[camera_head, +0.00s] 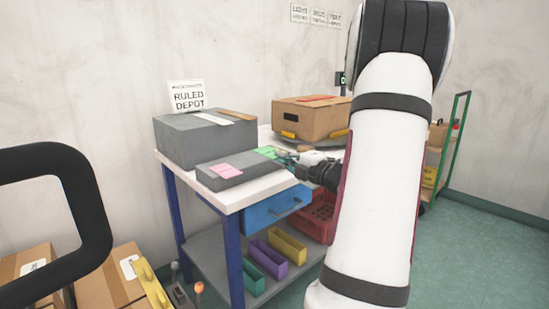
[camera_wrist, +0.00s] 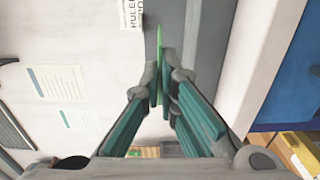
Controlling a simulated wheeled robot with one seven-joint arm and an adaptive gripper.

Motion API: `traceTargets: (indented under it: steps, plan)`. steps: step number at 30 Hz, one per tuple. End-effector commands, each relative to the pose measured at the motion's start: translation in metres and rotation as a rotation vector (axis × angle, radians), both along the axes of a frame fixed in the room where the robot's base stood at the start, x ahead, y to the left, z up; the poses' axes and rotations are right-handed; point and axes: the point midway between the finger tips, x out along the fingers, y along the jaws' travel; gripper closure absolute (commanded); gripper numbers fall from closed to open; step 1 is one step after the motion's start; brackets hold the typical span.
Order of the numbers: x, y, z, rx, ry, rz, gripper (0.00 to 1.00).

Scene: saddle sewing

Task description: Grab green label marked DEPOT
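A thin green label (camera_wrist: 159,45) shows nearly edge-on between my fingertips in the wrist view. In the head view the green label (camera_head: 266,152) is at the far edge of the low grey box (camera_head: 240,178), left of my gripper. My gripper (camera_head: 284,158) reaches in from the right over the table. Its teal-padded fingers (camera_wrist: 162,82) come together at the tips and appear shut on the label. No writing on the green label can be read.
A pink label (camera_head: 226,171) lies on the low grey box. A taller grey box (camera_head: 205,138) stands behind it with a "RULED DEPOT" sign (camera_head: 188,98). A cardboard box (camera_head: 310,118) stands at the back right. A blue drawer (camera_head: 278,208) is under the tabletop.

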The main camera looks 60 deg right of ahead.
Motion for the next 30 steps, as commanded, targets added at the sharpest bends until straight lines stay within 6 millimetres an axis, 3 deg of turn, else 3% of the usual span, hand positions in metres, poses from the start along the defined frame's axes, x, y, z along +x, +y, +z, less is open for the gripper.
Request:
traceTargets:
  steps: [15, 26, 30]
  plan:
    - [-0.058, 0.014, 0.022, -0.001, 0.0, 0.0, 1.0]
    - [-0.058, 0.016, 0.02, 0.001, 0.0, 0.006, 1.0]
    - [-0.039, 0.034, 0.004, 0.006, 0.001, 0.068, 1.0]
